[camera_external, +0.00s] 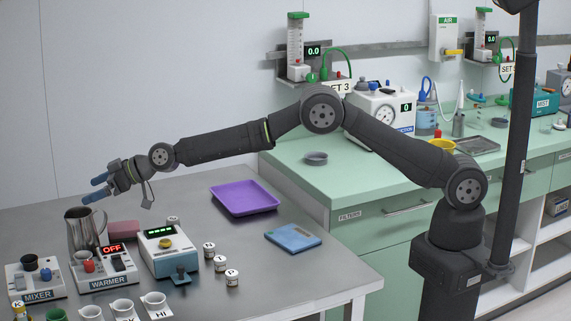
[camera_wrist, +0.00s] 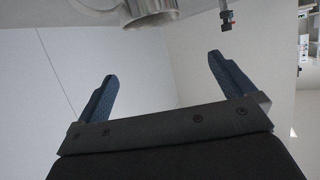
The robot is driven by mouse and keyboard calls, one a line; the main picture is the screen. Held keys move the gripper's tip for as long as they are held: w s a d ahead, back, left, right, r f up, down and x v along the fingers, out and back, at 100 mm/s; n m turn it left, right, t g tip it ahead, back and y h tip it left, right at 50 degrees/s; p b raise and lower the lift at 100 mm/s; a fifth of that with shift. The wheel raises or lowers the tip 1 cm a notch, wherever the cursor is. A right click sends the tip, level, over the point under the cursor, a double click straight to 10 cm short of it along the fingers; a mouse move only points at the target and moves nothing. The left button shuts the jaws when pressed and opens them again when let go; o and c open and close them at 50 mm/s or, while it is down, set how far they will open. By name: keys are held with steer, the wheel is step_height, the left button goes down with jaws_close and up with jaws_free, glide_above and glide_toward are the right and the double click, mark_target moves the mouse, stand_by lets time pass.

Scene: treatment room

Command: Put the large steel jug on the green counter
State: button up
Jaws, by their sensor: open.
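The large steel jug (camera_external: 86,230) stands upright on the grey steel table at the far left, behind the warmer. In the wrist view part of a shiny metal vessel, apparently the jug (camera_wrist: 150,12), shows at the top edge, beyond the fingertips. My gripper (camera_external: 94,188) is open and empty, above the jug and slightly to its right in the external view. Its two blue fingers (camera_wrist: 163,68) are spread apart with nothing between them. The green counter (camera_external: 290,160) runs along the wall behind my arm.
On the table are the warmer (camera_external: 104,268), the mixer (camera_external: 36,281), a scale-like device (camera_external: 168,254), small jars (camera_external: 220,263), white cups (camera_external: 122,308), a purple tray (camera_external: 244,198) and a blue pad (camera_external: 293,238). A small grey dish (camera_external: 316,158) sits on the counter, with clear room around it.

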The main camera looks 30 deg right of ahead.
mark_target(83, 211)
steer(key=shift+w+a+f, duration=0.25)
steer(key=shift+a+f, duration=0.45)
steer(key=shift+f, duration=0.45)
steer(key=shift+w+a+f, duration=0.3)
steer(key=shift+a+f, duration=0.4)
steer(key=shift+f, duration=0.45)
steer(key=shift+w+a+f, duration=0.25)
steer(key=shift+a+f, duration=0.45)
steer(key=shift+f, duration=0.45)
steer(key=shift+r, duration=0.1)
steer(key=c, duration=1.9)
steer(key=shift+c, duration=0.2)
steer(key=shift+r, duration=0.1)
